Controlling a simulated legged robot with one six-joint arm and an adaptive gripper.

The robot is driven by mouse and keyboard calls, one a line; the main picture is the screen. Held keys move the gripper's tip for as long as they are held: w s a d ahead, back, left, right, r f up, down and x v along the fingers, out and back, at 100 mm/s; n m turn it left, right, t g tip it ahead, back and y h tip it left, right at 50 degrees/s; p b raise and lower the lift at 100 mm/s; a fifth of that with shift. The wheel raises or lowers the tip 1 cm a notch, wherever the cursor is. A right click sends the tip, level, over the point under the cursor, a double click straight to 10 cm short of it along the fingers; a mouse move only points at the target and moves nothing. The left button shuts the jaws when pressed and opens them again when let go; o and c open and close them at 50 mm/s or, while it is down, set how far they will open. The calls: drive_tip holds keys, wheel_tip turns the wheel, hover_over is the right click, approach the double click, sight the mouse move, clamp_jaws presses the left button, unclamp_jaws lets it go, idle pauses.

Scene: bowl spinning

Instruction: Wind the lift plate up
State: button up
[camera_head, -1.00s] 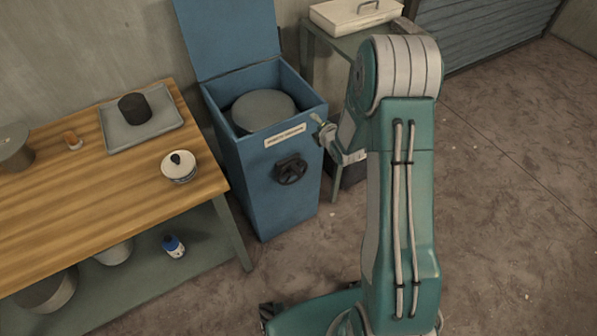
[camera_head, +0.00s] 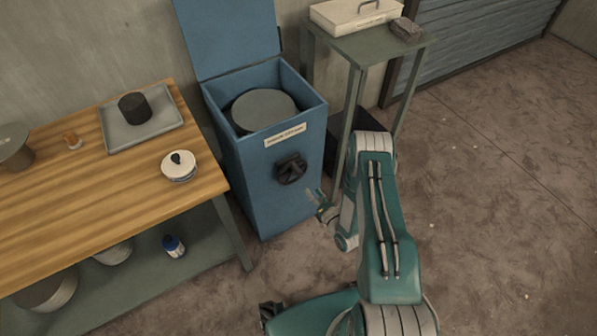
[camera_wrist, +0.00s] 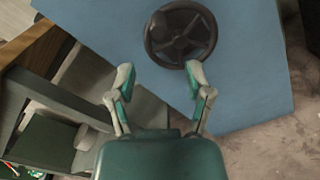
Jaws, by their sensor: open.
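The lift plate (camera_head: 263,110) is a round grey disc inside the open-topped blue cabinet (camera_head: 269,199), a little below its rim. A dark handwheel (camera_head: 291,169) is on the cabinet's front face. My gripper (camera_head: 318,196) is to the right of and below the handwheel in the head view. In the wrist view my gripper (camera_wrist: 159,82) is open and empty, its fingertips apart and just below the wheel. I cannot tell the exact gap to the wheel.
A wooden workbench (camera_head: 60,210) stands left of the cabinet, with a tray (camera_head: 160,125), a dark cylinder (camera_head: 135,108) and a lidded white bowl (camera_head: 179,167). A small side table (camera_head: 362,50) stands behind my arm at the right. The floor to the right is clear.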

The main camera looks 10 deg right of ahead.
sight(301, 175)
drive_tip(key=x, duration=1)
drive_tip(key=shift+w, duration=0.15)
clamp_jaws()
